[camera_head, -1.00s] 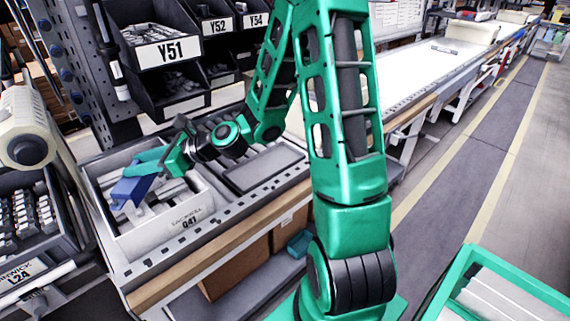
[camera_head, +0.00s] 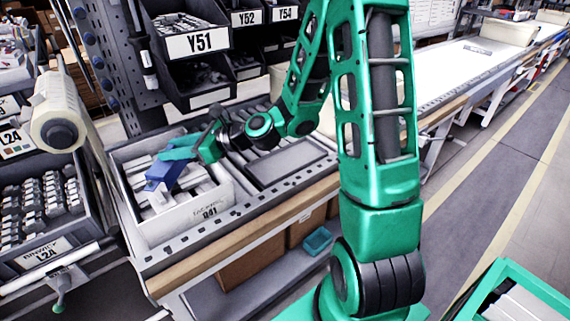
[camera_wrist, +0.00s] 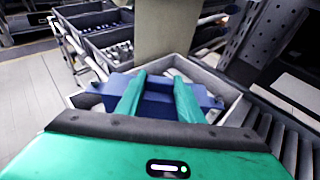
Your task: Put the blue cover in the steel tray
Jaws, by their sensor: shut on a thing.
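My gripper (camera_head: 170,155) is shut on the blue cover (camera_head: 158,174), above the light grey bin (camera_head: 222,205) labelled Q41. In the wrist view, the two green fingers (camera_wrist: 158,85) close on the blue cover (camera_wrist: 157,106), which extends past them on both sides. The cover is tilted in the head view. Whether it touches the parts below is hard to tell. A shallow grey tray (camera_head: 296,171), likely the steel tray, lies on the bench just right of the bin. It looks empty.
Pale bar-shaped parts (camera_head: 196,180) lie in the Q41 bin. Dark shelf bins, including Y51 (camera_head: 197,42), stand behind the bench. A cream roller-like part (camera_head: 62,110) stands to the left. A slotted perforated bench edge (camera_head: 185,240) runs in front.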

